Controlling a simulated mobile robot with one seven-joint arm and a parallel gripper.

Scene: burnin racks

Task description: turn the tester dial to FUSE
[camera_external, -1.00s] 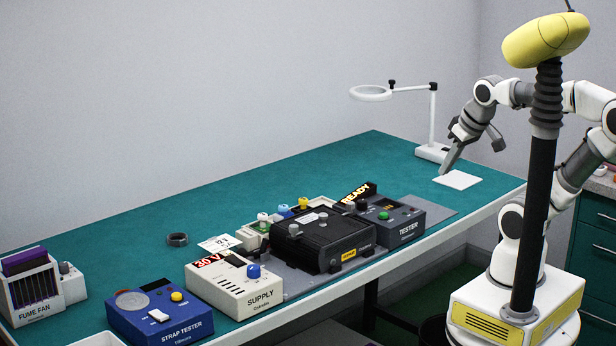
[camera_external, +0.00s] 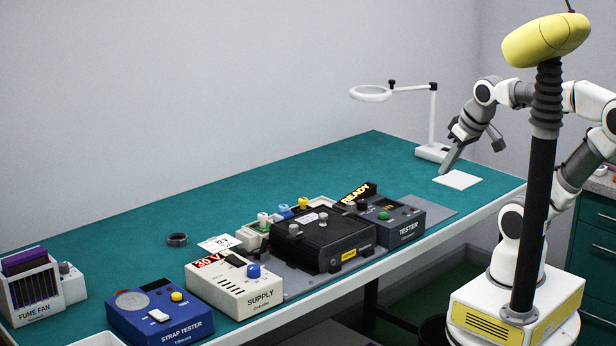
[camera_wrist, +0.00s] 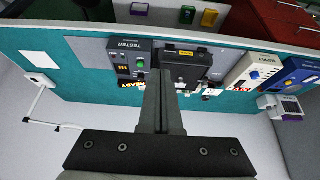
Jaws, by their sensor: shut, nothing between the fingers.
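The tester (camera_external: 402,220) is a dark grey box with a green button on top, at the right of the row of devices on the bench. It shows upside down in the wrist view (camera_wrist: 125,55). A lit sign reading READY (camera_external: 357,194) stands at its back. Small grey knobs (camera_external: 362,205) show near the tester's left edge; the dial's setting is too small to read. My gripper (camera_external: 447,168) is shut and empty, above the bench's far right part, to the right of the tester and apart from it. In the wrist view its fingers (camera_wrist: 159,100) are together.
A black unit (camera_external: 322,238) sits left of the tester, then the supply (camera_external: 232,288) and the strap tester (camera_external: 160,312). A magnifier lamp (camera_external: 432,120) and a white pad (camera_external: 458,180) are near my gripper. The bench's back half (camera_external: 300,165) is mostly clear.

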